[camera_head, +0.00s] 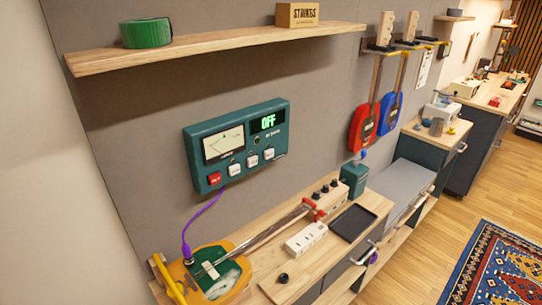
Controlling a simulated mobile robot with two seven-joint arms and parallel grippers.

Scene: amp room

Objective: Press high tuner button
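A teal tuner box (195,157) is fixed to the grey wall above the workbench. It has a pale meter screen (223,145) on the left and a dark display (268,122) reading "OFF" in green on the right. Along its lower edge are a red button (214,178) and three white buttons, the left one (235,170), the middle one (252,161) and the right one (268,153). Their labels are too small to read, so I cannot tell which is the high one. Neither of my grippers is in view.
A purple cable (205,213) runs from the tuner to a yellow and green guitar (222,278) on the workbench (268,270). A white block (306,239) and black tray (353,222) lie there too. A wooden shelf (210,49) overhangs the tuner. Open floor is at right.

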